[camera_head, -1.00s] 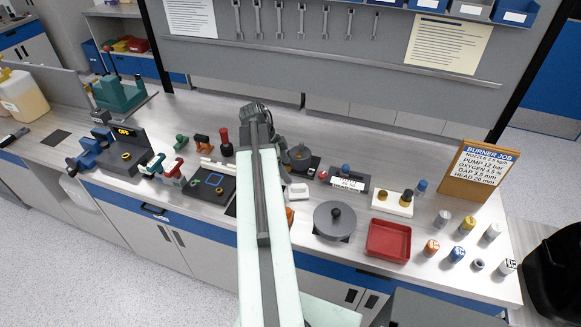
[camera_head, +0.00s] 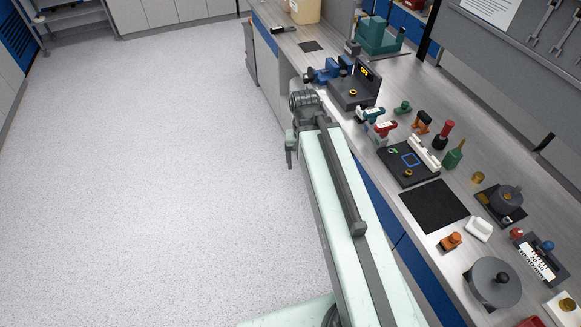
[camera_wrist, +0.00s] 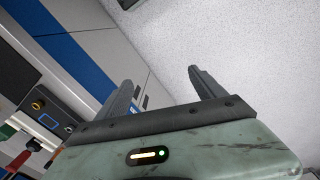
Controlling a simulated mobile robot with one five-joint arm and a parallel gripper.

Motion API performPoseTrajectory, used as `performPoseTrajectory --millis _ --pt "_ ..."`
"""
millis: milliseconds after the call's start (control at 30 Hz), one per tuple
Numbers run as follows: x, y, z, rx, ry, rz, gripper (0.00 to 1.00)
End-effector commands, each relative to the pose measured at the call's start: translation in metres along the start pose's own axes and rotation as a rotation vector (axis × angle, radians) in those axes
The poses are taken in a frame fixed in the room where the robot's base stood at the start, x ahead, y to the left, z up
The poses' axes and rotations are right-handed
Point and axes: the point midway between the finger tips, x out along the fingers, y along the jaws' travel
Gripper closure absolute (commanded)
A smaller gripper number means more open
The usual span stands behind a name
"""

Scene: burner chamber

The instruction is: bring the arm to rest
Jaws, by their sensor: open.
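My arm reaches forward from the bottom of the head view, and its wrist end with my gripper (camera_head: 291,148) is over the floor beside the bench's front edge. In the wrist view my gripper (camera_wrist: 160,95) shows two grey fingers standing well apart. Nothing is between them; the blue-and-grey cabinet front (camera_wrist: 85,50) and the speckled floor (camera_wrist: 240,40) show behind. In the head view the fingertips are small and partly hidden by the wrist.
The bench (camera_head: 440,90) runs along the right with a blue vise (camera_head: 325,72), a black fixture with a yellow display (camera_head: 355,90), a dark mat (camera_head: 433,205) and a round grey lidded pot (camera_head: 494,283). Open floor (camera_head: 150,180) fills the left.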

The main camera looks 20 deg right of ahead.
Motion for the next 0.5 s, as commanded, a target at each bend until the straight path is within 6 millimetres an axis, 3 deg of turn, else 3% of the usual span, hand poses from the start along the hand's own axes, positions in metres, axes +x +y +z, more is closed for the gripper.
performPoseTrajectory --millis 33,100,167,500 --pt "-0.001 -0.029 0.011 -0.118 0.001 -0.015 0.21" --pt "-0.002 -0.055 0.02 -0.241 0.001 -0.034 0.21" --pt "-0.003 -0.069 0.025 -0.301 0.002 -0.042 0.21" --pt "0.004 -0.073 0.026 -0.326 0.002 -0.046 0.21"
